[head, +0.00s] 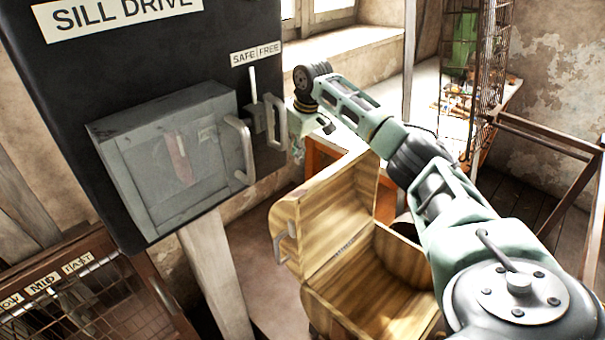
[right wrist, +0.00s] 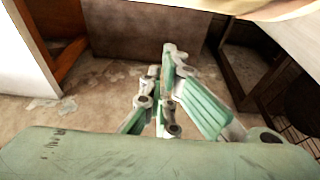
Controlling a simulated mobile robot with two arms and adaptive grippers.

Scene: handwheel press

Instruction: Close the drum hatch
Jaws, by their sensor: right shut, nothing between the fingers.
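A wooden drum (head: 375,285) stands low in the middle of the head view, with its inside showing. Its striped wooden hatch (head: 335,215) stands raised at the drum's back left, with a metal handle (head: 284,246) on its left side. My right arm reaches in from the lower right and passes above the drum. My right gripper (head: 312,126) is up and behind the hatch, near the black panel's edge, apart from the hatch handle. In the right wrist view the fingers (right wrist: 165,105) are together and empty above the floor. My left gripper is out of view.
A black panel (head: 60,130) carries a grey box (head: 170,155) with a handle, and a safe/free lever (head: 253,90). A mesh-fronted cage (head: 90,305) is lower left. A bench (head: 510,100) and metal frame (head: 560,140) stand at right. Some floor shows left of the drum.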

